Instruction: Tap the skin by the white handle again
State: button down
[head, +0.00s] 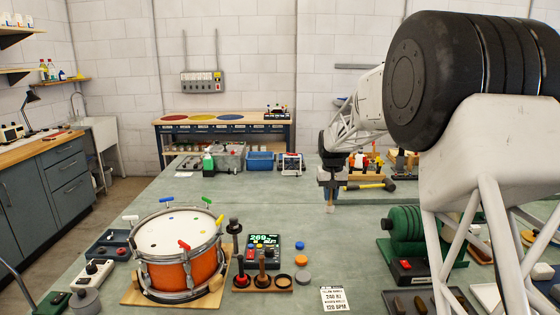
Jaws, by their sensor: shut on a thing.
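The drum (180,268) has an orange shell, a chrome hoop and a pale skin (165,235). It stands on a wooden board at the left front of the bench. Coloured handles stand around its hoop; the white handle (130,218) is at the skin's left back edge. Small coloured marks lie on the skin. My gripper (329,194) points down over the bench, well to the right of the drum and apart from it. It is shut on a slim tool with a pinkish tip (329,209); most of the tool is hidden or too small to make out.
A digital meter (263,246) and a wooden holder with dark handles (262,283) stand right of the drum. A printed card (335,299) lies in front. The bench between drum and gripper is mostly clear.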

jog(key=shift+d+f, duration=0.25)
jog(key=shift+d, duration=0.2)
